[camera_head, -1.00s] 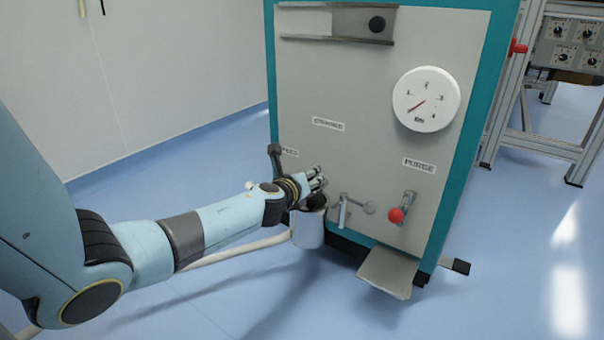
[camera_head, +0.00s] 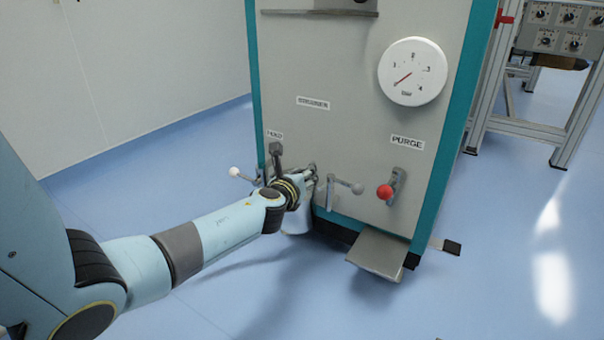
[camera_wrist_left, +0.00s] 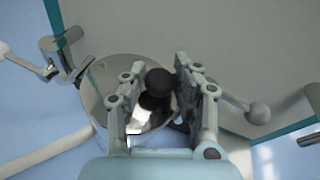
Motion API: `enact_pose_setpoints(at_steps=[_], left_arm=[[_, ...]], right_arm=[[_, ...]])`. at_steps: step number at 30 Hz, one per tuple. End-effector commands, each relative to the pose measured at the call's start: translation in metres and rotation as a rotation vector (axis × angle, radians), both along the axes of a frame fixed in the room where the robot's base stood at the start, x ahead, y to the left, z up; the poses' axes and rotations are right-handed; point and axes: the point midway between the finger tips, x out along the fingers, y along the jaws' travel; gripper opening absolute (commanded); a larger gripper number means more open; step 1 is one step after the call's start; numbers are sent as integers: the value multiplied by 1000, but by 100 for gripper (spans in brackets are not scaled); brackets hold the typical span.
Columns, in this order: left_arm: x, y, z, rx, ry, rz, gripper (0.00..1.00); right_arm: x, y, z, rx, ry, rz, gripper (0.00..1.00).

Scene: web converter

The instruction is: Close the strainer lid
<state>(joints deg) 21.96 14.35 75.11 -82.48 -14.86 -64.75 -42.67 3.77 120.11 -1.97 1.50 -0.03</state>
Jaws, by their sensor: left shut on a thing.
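The strainer (camera_head: 297,222) is a pale cylinder low on the front of the machine, mostly behind my left arm in the head view. In the left wrist view its lid (camera_wrist_left: 98,92) is a shiny round disc with a black knob (camera_wrist_left: 158,82). My left gripper (camera_head: 310,174) is over the strainer. In the wrist view its two fingers (camera_wrist_left: 155,105) stand on either side of the knob, shut on it. The lid's rim against the strainer body is hidden, so I cannot tell whether it is seated. My right gripper is out of view.
A white-ball lever (camera_head: 235,171) is further left. A grey lever (camera_head: 357,188) and the red PURGE knob (camera_head: 384,192) are close on the right. A metal chute (camera_head: 378,255) juts out below.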

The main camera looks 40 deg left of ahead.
Motion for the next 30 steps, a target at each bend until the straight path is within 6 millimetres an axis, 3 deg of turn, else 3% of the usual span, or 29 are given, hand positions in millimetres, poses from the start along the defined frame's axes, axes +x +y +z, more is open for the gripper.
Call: enact_pose_setpoints(at_steps=[8, 9, 14, 23, 26, 30], left_arm=[[-2, -5, -5, -11, 6, -7, 0], [-2, -5, -5, -12, 6, -7, 32], [-1, -4, -3, -9, 4, -5, 53], [-3, -3, -1, -5, 2, -3, 53], [-12, -6, 0, -5, 1, -4, 53], [-38, -15, 5, -6, 3, -4, 53]], right_arm=[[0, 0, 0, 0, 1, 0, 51], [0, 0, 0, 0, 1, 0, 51], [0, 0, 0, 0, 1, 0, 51], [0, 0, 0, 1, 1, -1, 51], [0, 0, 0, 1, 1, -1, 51], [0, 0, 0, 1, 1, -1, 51]])
